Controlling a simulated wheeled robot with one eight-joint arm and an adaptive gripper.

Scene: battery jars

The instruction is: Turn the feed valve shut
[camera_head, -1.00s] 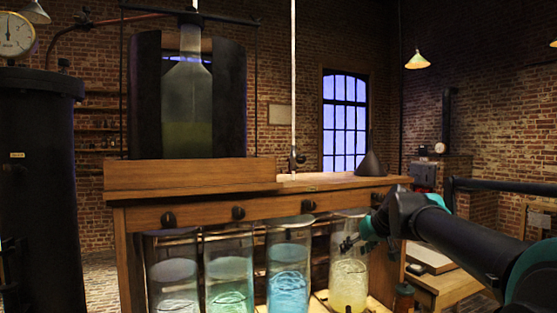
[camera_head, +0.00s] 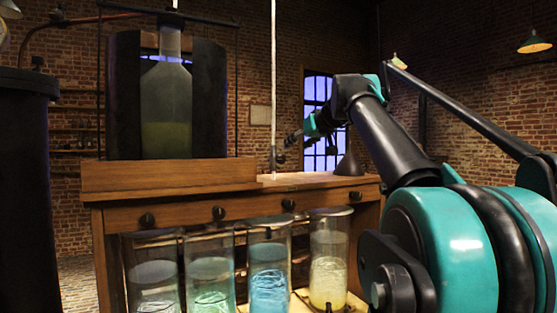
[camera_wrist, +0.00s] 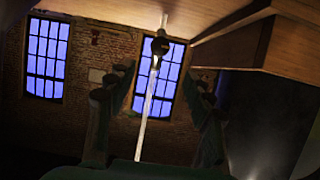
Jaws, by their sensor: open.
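The feed valve looks to be the small dark fitting (camera_head: 276,158) at the foot of a thin pale vertical pipe (camera_head: 273,85), standing at the bench top. In the wrist view, where the bench appears at the top, the dark fitting (camera_wrist: 160,45) and pipe (camera_wrist: 149,115) show between my two fingers. My gripper (camera_head: 288,141) is raised over the bench's right part, just right of the pipe in the head view. Its fingers (camera_wrist: 161,78) are apart and empty. I see no contact with the valve, and its handle position is too small to tell.
The wooden bench (camera_head: 190,172) carries a large glass bottle (camera_head: 166,105) between dark curved walls. A dark funnel (camera_head: 349,163) stands at its right end. Several round knobs, including one (camera_head: 219,213), line its front above glass jars (camera_head: 268,280). A dark tank (camera_head: 25,190) stands left.

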